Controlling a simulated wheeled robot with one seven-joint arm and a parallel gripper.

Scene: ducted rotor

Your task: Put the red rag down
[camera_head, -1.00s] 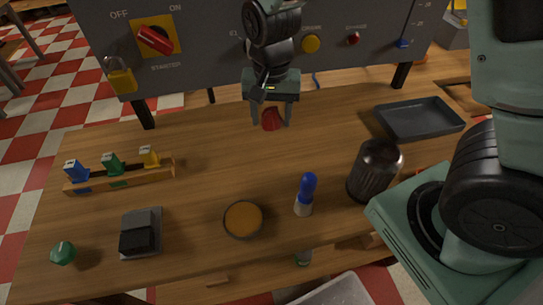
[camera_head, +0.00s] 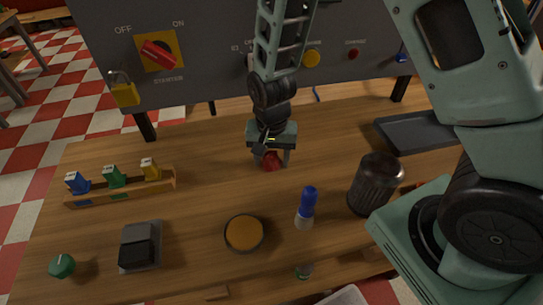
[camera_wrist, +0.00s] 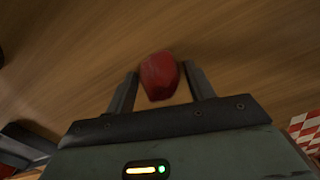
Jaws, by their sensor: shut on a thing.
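The red rag (camera_head: 271,161) is a small crumpled bundle between the fingers of my gripper (camera_head: 271,162), over the middle of the wooden table (camera_head: 200,125). In the wrist view the rag (camera_wrist: 159,76) sits between the two dark fingertips, and wood lies behind it. My gripper (camera_wrist: 160,88) is shut on the rag and points down. The rag is low, close to the tabletop. I cannot tell whether it touches the wood.
A dark tray (camera_head: 415,131) lies right. A rack (camera_head: 120,188) with coloured pieces is left. The panel (camera_head: 205,60) rises behind. Wood around the rag is clear.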

